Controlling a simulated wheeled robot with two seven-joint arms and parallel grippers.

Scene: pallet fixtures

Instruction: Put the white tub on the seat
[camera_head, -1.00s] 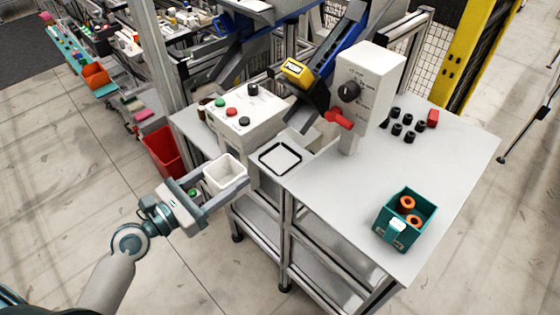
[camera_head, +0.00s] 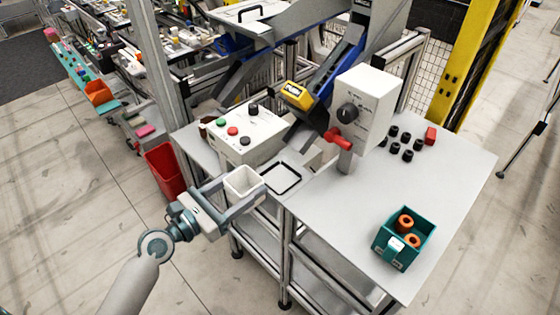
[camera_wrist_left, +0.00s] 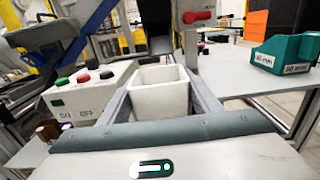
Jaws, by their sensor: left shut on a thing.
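My left gripper (camera_head: 240,200) is shut on the white tub (camera_head: 243,183), an upright, open-topped square box that looks empty. In the left wrist view the white tub (camera_wrist_left: 160,95) sits between the two grey fingers. The seat (camera_head: 283,178) is a light square plate outlined in black at the table's front left edge. The tub is just left of the seat in the head view, apart from it, seemingly held above table height. In the left wrist view the tub and fingers hide the seat. My right gripper is out of view.
A button box (camera_head: 243,135) stands behind the tub. A grey post box with a red handle (camera_head: 340,139) rises right of the seat. A teal bin (camera_head: 378,246) with orange rings and several black knobs (camera_head: 407,155) are farther right. The table's middle (camera_head: 340,205) is clear.

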